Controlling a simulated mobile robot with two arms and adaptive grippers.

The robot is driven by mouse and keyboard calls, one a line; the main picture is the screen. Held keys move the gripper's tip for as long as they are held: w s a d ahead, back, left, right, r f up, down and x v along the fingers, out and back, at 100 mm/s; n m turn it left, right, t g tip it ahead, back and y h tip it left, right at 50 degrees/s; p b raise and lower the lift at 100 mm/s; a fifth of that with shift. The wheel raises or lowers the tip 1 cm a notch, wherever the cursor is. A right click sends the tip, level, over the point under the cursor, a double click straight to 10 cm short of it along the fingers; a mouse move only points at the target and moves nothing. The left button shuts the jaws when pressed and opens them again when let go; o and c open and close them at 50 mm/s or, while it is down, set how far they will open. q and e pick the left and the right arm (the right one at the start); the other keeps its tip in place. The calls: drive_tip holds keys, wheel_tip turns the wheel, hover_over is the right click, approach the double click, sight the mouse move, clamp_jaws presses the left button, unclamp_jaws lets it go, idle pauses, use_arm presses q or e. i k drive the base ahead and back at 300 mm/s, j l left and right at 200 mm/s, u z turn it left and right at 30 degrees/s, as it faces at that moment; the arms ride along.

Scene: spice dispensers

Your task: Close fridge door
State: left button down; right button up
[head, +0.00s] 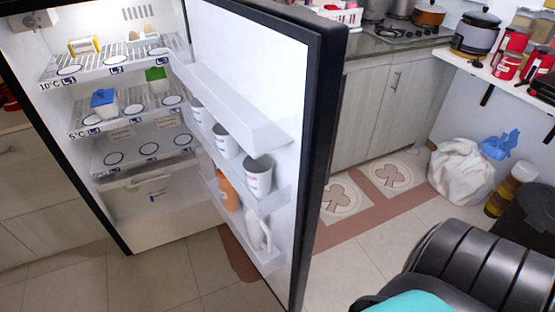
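The fridge (125,210) stands at the left with its interior lit and facing me. Its door (318,150) is wide open, swung out toward me and to the right. The door's white inner side carries shelf bins with several white cups (258,175), an orange bottle (228,190) and a white jug-like item. Inside, the shelves hold a yellow box (84,46), a blue-lidded container (103,103) and a green item (155,76). A black ribbed shape at the lower right looks like part of my arm. Neither gripper shows, and nothing touches the door.
Grey cabinets (375,115) under a stove counter stand behind the door. A white shelf with a rice cooker (475,32) and red containers is at the right. A white bag (462,172) and a dark bin (530,220) sit on the floor. Tiled floor before the fridge is clear.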

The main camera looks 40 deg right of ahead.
sight(272, 74)
drive_tip(key=l+u, duration=0.1)
drive_tip(key=l, duration=0.35)
drive_tip(key=k+l, duration=0.15)
drive_tip(key=l, duration=0.3)
drive_tip(key=k+l+u, duration=0.15)
drive_tip(key=l, duration=0.3)
drive_tip(key=l+u, duration=0.1)
drive_tip(key=l, duration=0.3)
drive_tip(key=k, duration=0.05)
